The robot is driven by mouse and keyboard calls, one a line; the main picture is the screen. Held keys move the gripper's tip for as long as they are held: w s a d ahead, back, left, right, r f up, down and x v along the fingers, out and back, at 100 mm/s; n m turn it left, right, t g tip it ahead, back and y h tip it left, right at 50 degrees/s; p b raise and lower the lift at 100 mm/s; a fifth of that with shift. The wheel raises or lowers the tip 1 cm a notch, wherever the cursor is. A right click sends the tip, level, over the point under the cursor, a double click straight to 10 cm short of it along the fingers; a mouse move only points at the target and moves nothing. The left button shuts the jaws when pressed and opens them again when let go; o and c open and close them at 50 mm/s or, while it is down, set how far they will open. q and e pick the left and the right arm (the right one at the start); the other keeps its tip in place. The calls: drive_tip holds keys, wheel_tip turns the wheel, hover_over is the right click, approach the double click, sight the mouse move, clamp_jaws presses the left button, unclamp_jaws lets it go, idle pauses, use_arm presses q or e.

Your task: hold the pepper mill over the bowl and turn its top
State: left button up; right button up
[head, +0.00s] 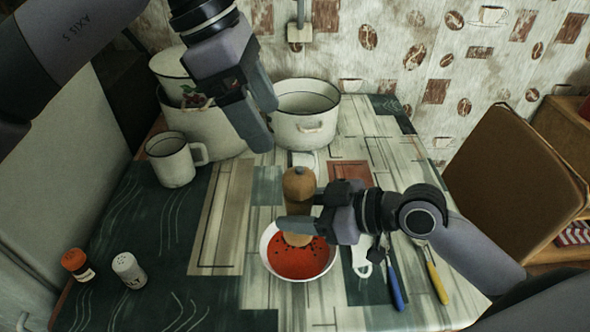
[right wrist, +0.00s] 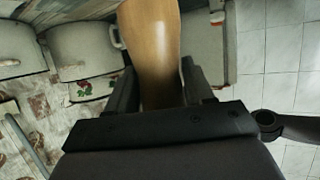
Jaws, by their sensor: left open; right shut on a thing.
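The wooden pepper mill (head: 299,186) stands upright over the white bowl (head: 330,272), which holds red soup with dark specks. My right gripper (head: 297,227) is shut on the mill's lower body. The mill's light wooden body also fills the space between the fingers in the right wrist view (right wrist: 155,55). My left gripper (head: 260,118) is open and empty, above and to the left of the mill's rounded top, apart from it. The mill's lower end is partly hidden by my right fingers, so I cannot tell its exact height over the soup.
A white pot (head: 306,125), a pot with a fruit print (head: 205,120) and a white mug (head: 172,160) stand at the back. Two shakers, one orange-topped (head: 76,264) and one white (head: 128,270), stand left. Blue-handled (head: 394,285) and yellow-handled (head: 437,283) utensils lie right of the bowl.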

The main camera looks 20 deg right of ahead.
sight(294, 172)
use_arm(q)
drive_tip(key=x, duration=1.1)
drive_tip(key=shift+s+d+f, duration=0.1)
drive_tip(key=shift+f, duration=0.05)
drive_tip(key=c, duration=1.1)
